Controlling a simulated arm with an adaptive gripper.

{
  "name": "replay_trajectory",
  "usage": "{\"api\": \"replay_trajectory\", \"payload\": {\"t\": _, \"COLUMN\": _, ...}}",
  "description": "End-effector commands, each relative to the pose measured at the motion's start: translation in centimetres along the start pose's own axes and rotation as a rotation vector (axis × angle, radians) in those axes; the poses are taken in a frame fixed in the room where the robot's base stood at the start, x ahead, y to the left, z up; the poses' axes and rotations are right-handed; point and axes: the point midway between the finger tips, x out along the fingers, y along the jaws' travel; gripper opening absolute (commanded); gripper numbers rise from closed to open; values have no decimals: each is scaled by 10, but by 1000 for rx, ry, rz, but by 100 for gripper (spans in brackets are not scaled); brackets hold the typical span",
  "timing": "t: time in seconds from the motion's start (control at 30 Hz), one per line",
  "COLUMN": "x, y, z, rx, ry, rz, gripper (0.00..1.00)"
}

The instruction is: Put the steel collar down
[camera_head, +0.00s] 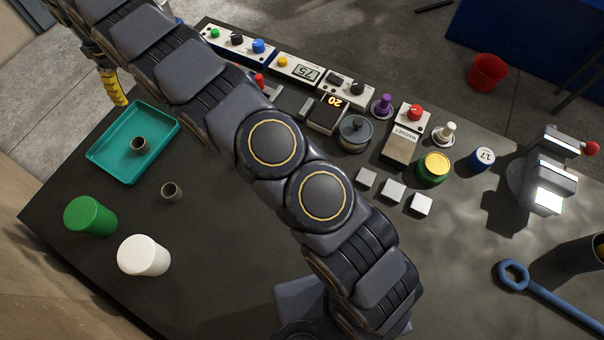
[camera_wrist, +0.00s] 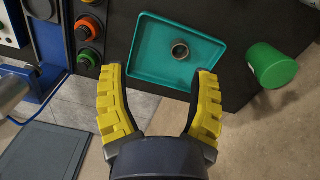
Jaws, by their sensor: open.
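A small, dark metal collar (camera_head: 138,146) sits inside the teal tray (camera_head: 103,153), on its floor. It also shows in the wrist view (camera_wrist: 180,50), apart from my fingers. A second similar collar (camera_head: 172,191) stands on the table just outside the tray; it is not seen in the wrist view. I cannot tell which one the task names. My gripper (camera_wrist: 160,72) is open and empty, its two yellow fingers spread, with the tray beyond their tips. In the head view, one yellow finger shows past the table's left edge, and the rest is mostly hidden by my arm.
A green cylinder (camera_head: 90,216) and a white cylinder (camera_head: 144,255) stand at the table's left. Control boxes (camera_head: 296,70), a dark lidded pot (camera_head: 355,134) and several pale blocks (camera_head: 393,189) lie right of my arm. A blue wrench (camera_head: 550,292) lies at far right. Bare table surrounds the second collar.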

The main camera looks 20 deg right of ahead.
Motion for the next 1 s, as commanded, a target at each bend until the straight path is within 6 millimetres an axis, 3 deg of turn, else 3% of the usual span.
{"api": "replay_trajectory", "payload": {"t": 0.03, "x": -20, "y": 12, "z": 20, "rx": 54, "ry": -4, "rz": 7, "gripper": 61}}
{"api": "replay_trajectory", "payload": {"t": 0.2, "x": -65, "y": 32, "z": 92, "rx": 224, "ry": -36, "rz": 9, "gripper": 61}}
{"api": "replay_trajectory", "payload": {"t": 0.47, "x": -114, "y": 25, "z": 211, "rx": 479, "ry": -67, "rz": -10, "gripper": 61}}
{"api": "replay_trajectory", "payload": {"t": 0.67, "x": -131, "y": -12, "z": 300, "rx": 660, "ry": -88, "rz": -40, "gripper": 61}}
{"api": "replay_trajectory", "payload": {"t": 0.8, "x": -132, "y": -50, "z": 356, "rx": 779, "ry": -95, "rz": -63, "gripper": 61}}
{"api": "replay_trajectory", "payload": {"t": 1.0, "x": -120, "y": -108, "z": 418, "rx": 920, "ry": -102, "rz": -86, "gripper": 61}}
